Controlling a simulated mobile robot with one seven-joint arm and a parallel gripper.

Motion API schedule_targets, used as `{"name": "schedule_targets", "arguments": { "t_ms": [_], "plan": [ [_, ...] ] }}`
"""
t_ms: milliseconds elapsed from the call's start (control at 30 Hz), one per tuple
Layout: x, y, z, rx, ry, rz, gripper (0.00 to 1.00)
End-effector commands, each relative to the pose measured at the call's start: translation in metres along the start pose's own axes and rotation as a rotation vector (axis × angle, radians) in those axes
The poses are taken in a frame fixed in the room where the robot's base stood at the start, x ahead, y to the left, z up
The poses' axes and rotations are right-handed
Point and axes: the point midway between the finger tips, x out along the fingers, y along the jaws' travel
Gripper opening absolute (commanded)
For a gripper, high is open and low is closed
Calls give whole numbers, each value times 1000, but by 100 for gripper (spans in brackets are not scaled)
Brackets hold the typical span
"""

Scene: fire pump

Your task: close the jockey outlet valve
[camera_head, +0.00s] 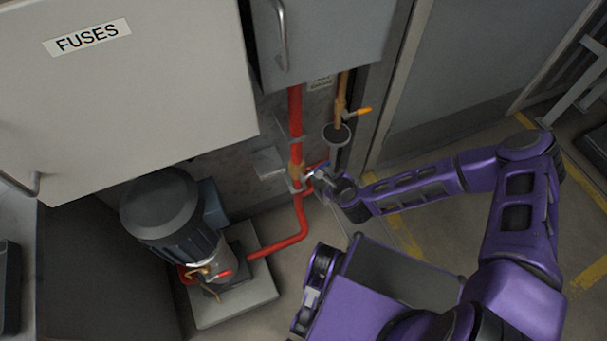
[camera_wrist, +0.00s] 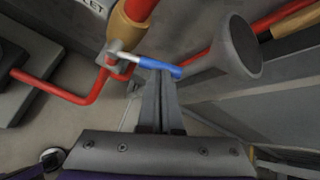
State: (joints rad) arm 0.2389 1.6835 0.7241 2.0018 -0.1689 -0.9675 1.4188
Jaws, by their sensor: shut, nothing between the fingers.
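A valve with a blue lever (camera_wrist: 158,65) sits on a red vertical pipe with a brass-coloured body (camera_wrist: 128,32). The lever points right from its grey hub (camera_wrist: 115,52) in the wrist view, across the pipe. In the head view the valve's brass body (camera_head: 296,170) shows low on the pipe, its lever partly hidden by my gripper. My gripper (camera_wrist: 160,74) is shut and empty, its fingertips at the outer half of the blue lever. I cannot tell whether they touch it. My gripper also shows in the head view (camera_head: 326,178).
A grey funnel (camera_wrist: 238,50) stands close right of the lever; in the head view it is under an orange-handled tap (camera_head: 359,112). A motor pump (camera_head: 175,225) with a red-handled valve (camera_head: 222,274) stands left. Cabinets (camera_head: 120,85) hang above. Open floor lies right.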

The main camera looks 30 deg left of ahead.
Motion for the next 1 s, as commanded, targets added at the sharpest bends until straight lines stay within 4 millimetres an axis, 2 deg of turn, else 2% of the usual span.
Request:
{"name": "schedule_targets", "arguments": {
  "t_ms": [100,567,1000],
  "plan": [
    [5,-4,-10,147,-40,87,0],
    [9,-1,-14,137,-42,95,0],
    [10,14,-9,138,-41,94,0]
  ]
}}
